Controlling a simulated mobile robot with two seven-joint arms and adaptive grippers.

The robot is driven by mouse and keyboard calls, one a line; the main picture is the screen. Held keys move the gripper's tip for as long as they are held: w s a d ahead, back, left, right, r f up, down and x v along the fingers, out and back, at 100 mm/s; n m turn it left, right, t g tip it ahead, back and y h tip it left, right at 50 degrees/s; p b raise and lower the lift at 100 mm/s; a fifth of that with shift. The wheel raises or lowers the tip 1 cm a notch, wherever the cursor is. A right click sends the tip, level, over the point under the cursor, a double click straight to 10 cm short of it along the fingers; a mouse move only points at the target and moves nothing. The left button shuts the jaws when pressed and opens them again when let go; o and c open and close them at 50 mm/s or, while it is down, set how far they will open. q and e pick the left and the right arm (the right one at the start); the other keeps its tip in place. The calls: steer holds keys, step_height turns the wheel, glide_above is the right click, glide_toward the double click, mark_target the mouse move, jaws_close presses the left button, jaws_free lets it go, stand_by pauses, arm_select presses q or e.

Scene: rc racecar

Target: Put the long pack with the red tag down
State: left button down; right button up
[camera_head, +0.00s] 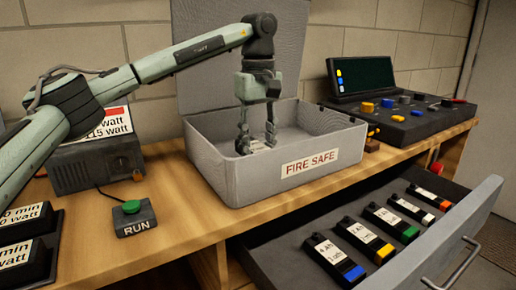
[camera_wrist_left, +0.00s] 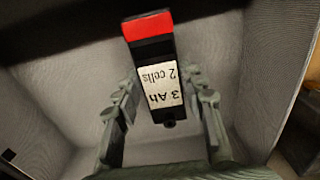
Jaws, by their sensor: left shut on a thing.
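My left gripper (camera_head: 257,142) reaches down inside the grey open box marked FIRE SAFE (camera_head: 232,178). In the left wrist view, the left gripper (camera_wrist_left: 160,85) is shut on a long dark pack with a red tag (camera_wrist_left: 150,48). The pack's white label reads "3 Ah 2 cells". One finger is on each side of it, and the red end points away from the gripper. In the head view the pack is mostly hidden by the fingers and box wall. I cannot tell whether it touches the box floor. My right gripper is not in view.
An open drawer (camera_head: 288,250) holds several packs with coloured tags, one orange-red (camera_head: 445,205). A RUN button (camera_head: 133,214), a grey unit (camera_head: 85,165) and a control panel (camera_head: 400,118) stand on the wooden bench (camera_head: 175,205). The box lid (camera_head: 203,90) stands open behind.

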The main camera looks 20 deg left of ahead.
mark_target(258, 148)
arm_select(q)
steer(key=shift+f, duration=0.6)
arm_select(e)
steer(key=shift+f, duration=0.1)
arm_select(q)
steer(key=shift+f, duration=0.15)
steer(key=c, duration=0.9)
jaws_free()
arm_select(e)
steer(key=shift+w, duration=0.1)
arm_select(q)
step_height(258, 148, up, 8)
steer(key=shift+r, duration=0.2)
steer(key=shift+r+p, duration=0.45)
steer(key=shift+r, duration=1.45)
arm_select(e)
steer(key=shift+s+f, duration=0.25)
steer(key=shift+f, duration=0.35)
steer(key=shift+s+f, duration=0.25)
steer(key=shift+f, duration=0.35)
